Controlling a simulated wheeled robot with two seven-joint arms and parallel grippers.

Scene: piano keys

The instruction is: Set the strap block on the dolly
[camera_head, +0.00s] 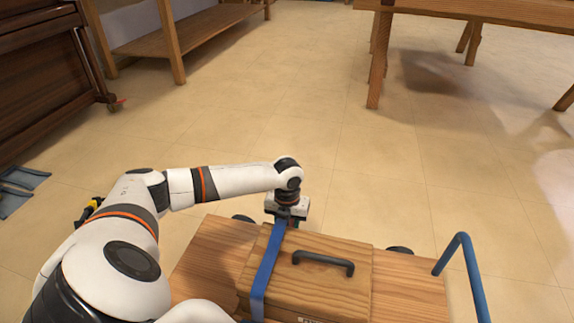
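A wooden case (335,285) with a black handle (323,260) lies flat on the wooden dolly (212,250). A blue strap (268,268) runs over the case's left part, from its far edge to its near edge. My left gripper (287,217) points down at the far edge of the case, right at the strap's far end. Its fingertips are mostly hidden, so I cannot tell whether it is open or shut on the strap. No separate strap block can be made out. My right gripper is not in view.
A blue tubular handle (468,270) rises at the dolly's right end. Dark wheels (400,250) show at its far side. A piano (45,75) stands at the far left, a wooden bench (195,45) behind it, a wooden table (480,10) at the back right. The floor between is clear.

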